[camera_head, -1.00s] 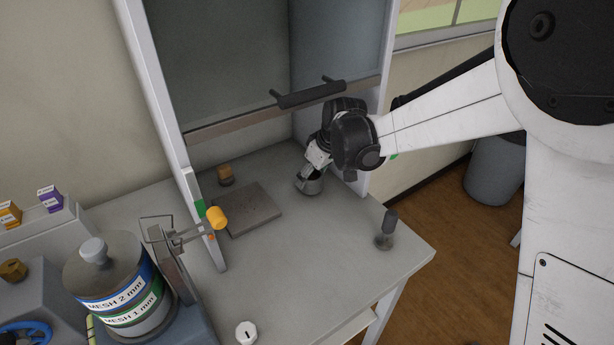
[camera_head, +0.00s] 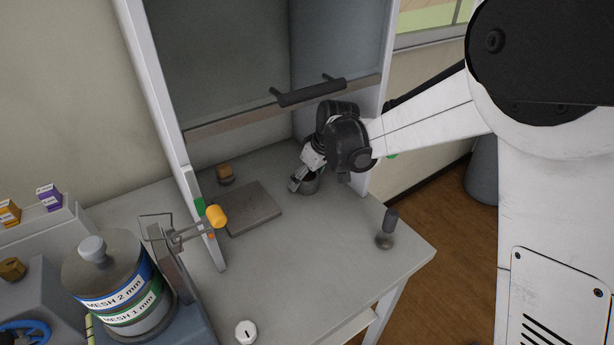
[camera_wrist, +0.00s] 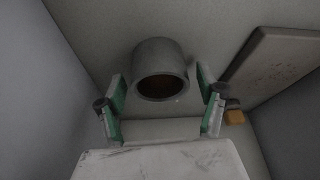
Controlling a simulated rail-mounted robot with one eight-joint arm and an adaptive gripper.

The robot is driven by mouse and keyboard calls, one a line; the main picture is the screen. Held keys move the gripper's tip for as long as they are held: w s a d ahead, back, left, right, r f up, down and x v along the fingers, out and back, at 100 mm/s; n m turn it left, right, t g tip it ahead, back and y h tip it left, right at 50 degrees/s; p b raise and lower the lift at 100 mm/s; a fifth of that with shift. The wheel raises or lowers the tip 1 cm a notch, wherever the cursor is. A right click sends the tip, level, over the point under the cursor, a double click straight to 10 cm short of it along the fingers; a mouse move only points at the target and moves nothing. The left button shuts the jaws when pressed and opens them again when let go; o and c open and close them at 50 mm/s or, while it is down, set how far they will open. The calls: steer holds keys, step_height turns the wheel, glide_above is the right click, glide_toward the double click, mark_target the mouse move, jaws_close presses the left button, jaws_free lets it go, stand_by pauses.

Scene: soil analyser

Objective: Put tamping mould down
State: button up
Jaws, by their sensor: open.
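The tamping mould (camera_wrist: 160,58) is a grey hollow cylinder. In the wrist view it sits between my gripper's two green-padded fingers (camera_wrist: 161,92), with gaps at both sides. My gripper is open and not holding it. In the head view the mould (camera_head: 309,185) stands upright on the grey worktop, in the right part of the hooded bay, partly hidden by my gripper (camera_head: 299,181). Its dark opening shows in the wrist view; what is inside cannot be made out.
A flat grey plate (camera_head: 252,210) lies left of the mould, with a small orange-brown block (camera_head: 225,174) behind it. A black-handled tool (camera_head: 388,229) stands near the right table edge. The hood's side wall is close on the right. The front worktop is mostly clear.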

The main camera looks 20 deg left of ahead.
steer(key=shift+r, duration=0.1)
steer(key=shift+r, duration=0.25)
steer(key=s+d, duration=0.2)
steer(key=d, duration=0.1)
steer(key=s+d, duration=0.2)
steer(key=d, duration=0.2)
steer(key=s+d, duration=0.2)
steer(key=d, duration=0.2)
steer(key=shift+r, duration=0.35)
steer(key=s+d+r+m+t+h, duration=0.15)
steer(key=s+d+r+m, duration=0.45)
steer(key=d+r, duration=0.65)
steer(key=s+d+r+m+t+h, duration=0.1)
steer(key=s+d+m, duration=0.5)
steer(key=s+d, duration=0.9)
steer(key=shift+d+r+t+h, duration=0.15)
steer(key=shift+d+t+h, duration=0.15)
steer(key=shift+t+h, duration=0.65)
